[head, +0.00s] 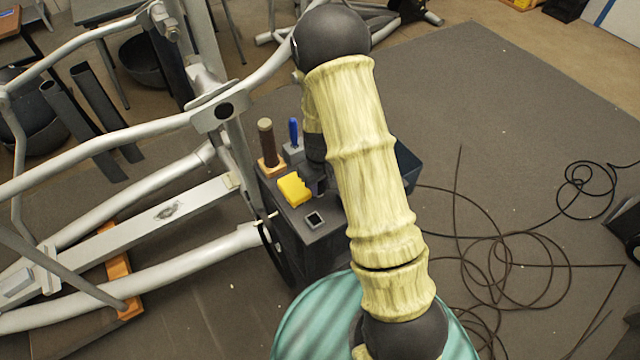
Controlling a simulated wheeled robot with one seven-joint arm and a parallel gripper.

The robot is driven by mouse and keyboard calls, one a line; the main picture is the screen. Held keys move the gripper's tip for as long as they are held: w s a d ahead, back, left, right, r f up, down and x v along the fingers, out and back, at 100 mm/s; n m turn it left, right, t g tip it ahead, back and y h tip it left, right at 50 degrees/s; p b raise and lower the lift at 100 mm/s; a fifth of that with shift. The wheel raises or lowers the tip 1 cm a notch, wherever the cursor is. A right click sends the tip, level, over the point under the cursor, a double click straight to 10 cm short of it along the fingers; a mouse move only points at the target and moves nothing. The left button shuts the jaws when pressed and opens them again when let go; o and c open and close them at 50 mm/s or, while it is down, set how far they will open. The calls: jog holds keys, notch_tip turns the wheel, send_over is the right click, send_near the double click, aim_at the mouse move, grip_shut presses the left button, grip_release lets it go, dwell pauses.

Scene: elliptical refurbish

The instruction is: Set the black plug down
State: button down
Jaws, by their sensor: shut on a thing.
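My gripper (318,184) is a dark shape partly hidden behind my cream-coloured arm, low over the top of a dark box-like stand (318,238). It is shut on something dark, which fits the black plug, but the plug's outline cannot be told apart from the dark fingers. Whether it touches the stand's top cannot be told. A yellow block (294,189) lies just left of the gripper. A small square grey piece with a dark centre (315,219) is on the stand just in front.
A brown-handled cylinder on a wooden block (267,145) and a blue-handled tool in a grey holder (293,140) stand at the stand's back left. A dark blue bin (407,166) shows behind my arm. The elliptical's frame (130,205) crowds the left. Cables (500,255) lie right.

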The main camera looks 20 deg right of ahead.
jog(key=shift+f, duration=0.15)
jog(key=c, duration=1.5)
grip_release()
jog(key=shift+o, duration=0.2)
notch_tip(320, 180, up, 12)
jog(key=shift+b, duration=0.45)
jog(key=shift+s, duration=0.1)
